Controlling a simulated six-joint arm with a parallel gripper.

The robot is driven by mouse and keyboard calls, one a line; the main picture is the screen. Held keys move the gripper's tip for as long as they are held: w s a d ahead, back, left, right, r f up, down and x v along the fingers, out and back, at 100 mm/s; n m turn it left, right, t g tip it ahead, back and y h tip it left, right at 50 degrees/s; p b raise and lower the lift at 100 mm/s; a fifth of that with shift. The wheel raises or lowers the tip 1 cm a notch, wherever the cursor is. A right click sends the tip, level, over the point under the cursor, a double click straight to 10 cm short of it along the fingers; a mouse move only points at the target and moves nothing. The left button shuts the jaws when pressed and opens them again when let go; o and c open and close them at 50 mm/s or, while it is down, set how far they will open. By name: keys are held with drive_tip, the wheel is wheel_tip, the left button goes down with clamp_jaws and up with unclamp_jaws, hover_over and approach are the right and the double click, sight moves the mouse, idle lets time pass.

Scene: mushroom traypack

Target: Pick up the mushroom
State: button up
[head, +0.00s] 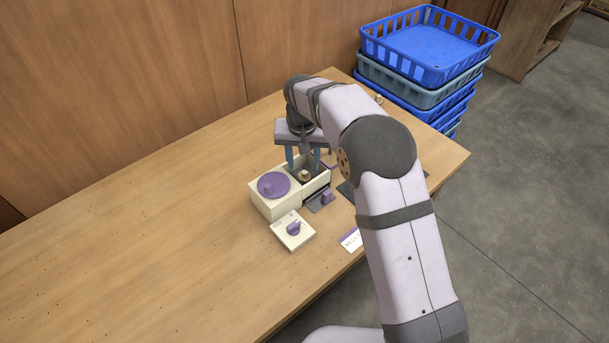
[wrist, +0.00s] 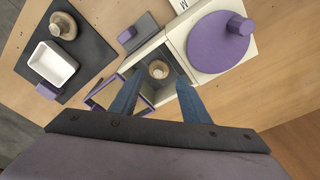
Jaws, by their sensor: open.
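A small tan mushroom (wrist: 158,69) sits in the dark open compartment of a cream box (wrist: 172,40). It also shows in the head view (head: 304,175), just below my gripper. My gripper (wrist: 158,95) is open, its two blue fingers apart and pointing down at the compartment, with the mushroom in line with the gap between them. In the head view my gripper (head: 303,163) is over the box's far right part. I cannot tell how far above the mushroom the fingertips are.
A purple round lid with a knob (head: 273,185) covers the box's other part. A cream block with a purple knob (head: 293,230) stands in front. A dark mat (wrist: 93,45) holds a white tray (wrist: 52,63) and a round beige object (wrist: 63,26). Blue crates (head: 430,45) stand beyond the table.

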sight(304, 172)
drive_tip(key=shift+w+d+f+p, duration=0.15)
drive_tip(key=shift+f+p, duration=0.15)
drive_tip(key=shift+f, duration=0.55)
drive_tip(key=shift+w+a+f+p, duration=0.15)
drive_tip(key=shift+f+p, duration=0.2)
drive_tip(key=shift+f, duration=0.45)
drive_tip(key=shift+w+d+f+p, duration=0.15)
drive_tip(key=shift+f+p, duration=0.15)
drive_tip(key=shift+f, duration=0.55)
drive_tip(key=c, duration=0.5)
